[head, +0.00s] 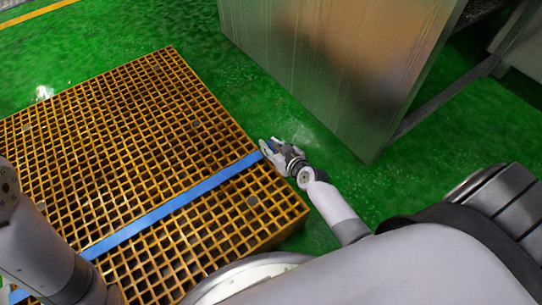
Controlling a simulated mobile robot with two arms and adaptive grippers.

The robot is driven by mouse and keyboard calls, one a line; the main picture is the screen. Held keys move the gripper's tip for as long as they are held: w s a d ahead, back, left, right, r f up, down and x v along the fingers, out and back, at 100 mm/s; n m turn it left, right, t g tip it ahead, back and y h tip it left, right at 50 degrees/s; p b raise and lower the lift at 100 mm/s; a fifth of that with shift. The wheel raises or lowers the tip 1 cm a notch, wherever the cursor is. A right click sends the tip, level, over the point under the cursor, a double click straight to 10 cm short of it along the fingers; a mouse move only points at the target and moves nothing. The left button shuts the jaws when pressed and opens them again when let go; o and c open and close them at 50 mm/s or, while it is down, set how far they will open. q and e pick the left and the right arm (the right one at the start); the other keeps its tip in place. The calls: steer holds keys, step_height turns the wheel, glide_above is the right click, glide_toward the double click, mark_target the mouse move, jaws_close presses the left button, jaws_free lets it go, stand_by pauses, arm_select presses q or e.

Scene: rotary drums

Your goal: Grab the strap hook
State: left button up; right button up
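A blue strap (175,204) runs diagonally across the top of a yellow grated platform (110,130). Its upper right end reaches the platform's right edge, beside my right gripper (267,148). My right gripper is at that edge, very close to or touching the strap's end. It is small in the head view, so I cannot tell whether its fingers are open or shut. I cannot make out the strap hook; it may be hidden by the gripper. My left arm crosses the lower left corner, over the strap's other end, and its gripper is not visible.
A large metal box (320,65) stands behind and to the right of my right gripper. A metal frame (445,95) is beside it. Green floor (215,75) lies open between the platform and the box.

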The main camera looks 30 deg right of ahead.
steer(key=shift+c, duration=0.2)
jaws_close()
steer(key=shift+r, duration=0.2)
